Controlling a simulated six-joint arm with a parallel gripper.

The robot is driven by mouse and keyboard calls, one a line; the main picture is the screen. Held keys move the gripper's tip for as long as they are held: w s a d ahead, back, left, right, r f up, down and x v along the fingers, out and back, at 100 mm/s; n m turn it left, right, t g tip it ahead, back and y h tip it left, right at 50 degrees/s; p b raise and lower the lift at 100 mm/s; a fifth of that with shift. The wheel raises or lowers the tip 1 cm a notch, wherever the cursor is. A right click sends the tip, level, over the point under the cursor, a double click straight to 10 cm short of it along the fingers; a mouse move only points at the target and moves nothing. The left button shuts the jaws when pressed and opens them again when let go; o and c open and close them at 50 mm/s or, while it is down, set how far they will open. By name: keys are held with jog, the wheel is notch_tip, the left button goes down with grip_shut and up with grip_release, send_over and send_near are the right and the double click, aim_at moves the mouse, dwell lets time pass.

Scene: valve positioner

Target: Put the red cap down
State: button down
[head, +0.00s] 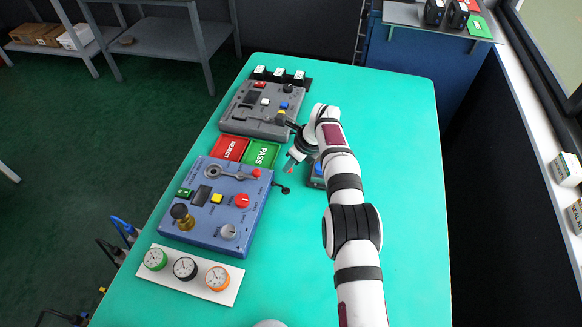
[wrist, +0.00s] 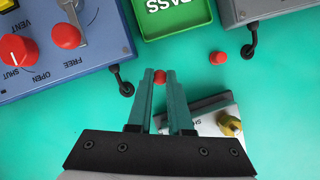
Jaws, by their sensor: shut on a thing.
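My gripper (wrist: 160,75) is shut on a small red cap (wrist: 160,77), pinched between the fingertips. It is held over the teal table (wrist: 80,115), just below the green PASS tray (wrist: 180,18) in the wrist view. Its height above the table is hard to tell. A second small red cap (wrist: 217,58) sits on the table to the right of the fingertips, apart from them. In the head view my gripper (head: 291,166) is right of the green PASS tray (head: 261,154), beside the blue positioner panel.
The blue panel (wrist: 25,75) with knobs and a red-ended lever is on the left in the wrist view. The grey panel (wrist: 262,10) is at the upper right. A pale block with a brass fitting (wrist: 230,123) lies right of the fingers. The red REJECT tray (head: 229,148) adjoins the PASS tray.

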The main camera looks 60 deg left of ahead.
jog(key=shift+f, duration=0.95)
jog(key=c, duration=0.8)
grip_release()
jog(key=shift+f, duration=0.1)
jog(key=shift+c, duration=0.2)
